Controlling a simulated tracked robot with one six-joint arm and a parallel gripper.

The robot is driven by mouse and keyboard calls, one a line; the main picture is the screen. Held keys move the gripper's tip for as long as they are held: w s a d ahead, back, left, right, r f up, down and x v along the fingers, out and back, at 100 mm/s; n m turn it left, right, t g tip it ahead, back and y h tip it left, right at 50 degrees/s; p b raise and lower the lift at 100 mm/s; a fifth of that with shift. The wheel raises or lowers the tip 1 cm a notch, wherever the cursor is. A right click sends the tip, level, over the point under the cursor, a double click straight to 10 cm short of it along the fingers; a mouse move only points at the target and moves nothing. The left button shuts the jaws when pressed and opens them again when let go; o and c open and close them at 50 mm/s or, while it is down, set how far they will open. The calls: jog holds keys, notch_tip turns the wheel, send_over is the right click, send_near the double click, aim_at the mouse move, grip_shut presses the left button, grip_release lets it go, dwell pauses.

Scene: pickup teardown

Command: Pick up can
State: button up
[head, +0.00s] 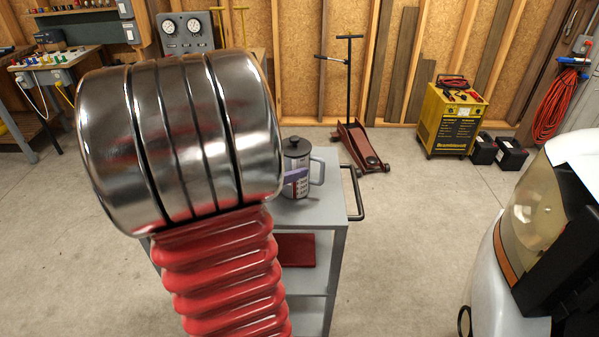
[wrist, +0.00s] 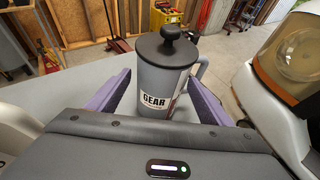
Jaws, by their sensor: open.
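The can (head: 301,166) is a grey cylinder with a black knobbed lid and a side handle. It stands upright on the grey cart top (head: 325,208). In the wrist view the can (wrist: 160,88) shows a "GEAR" label and stands between the two purple fingers. My gripper (wrist: 160,84) is open, with one finger on each side of the can. I cannot tell whether either finger touches it. In the head view my arm hides most of the gripper, and only a bit of purple finger shows in front of the can.
The cart has a black side handle (head: 355,194) and a red item (head: 296,250) on a lower shelf. A red floor jack (head: 357,146) and a yellow charger (head: 449,124) stand behind. A white vehicle front (head: 500,270) is close on the right. Concrete floor lies open between.

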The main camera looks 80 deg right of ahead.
jog(key=shift+x, duration=2.6)
jog(key=shift+s, duration=0.1)
jog(key=shift+r, duration=0.1)
jog(key=c, duration=1.2)
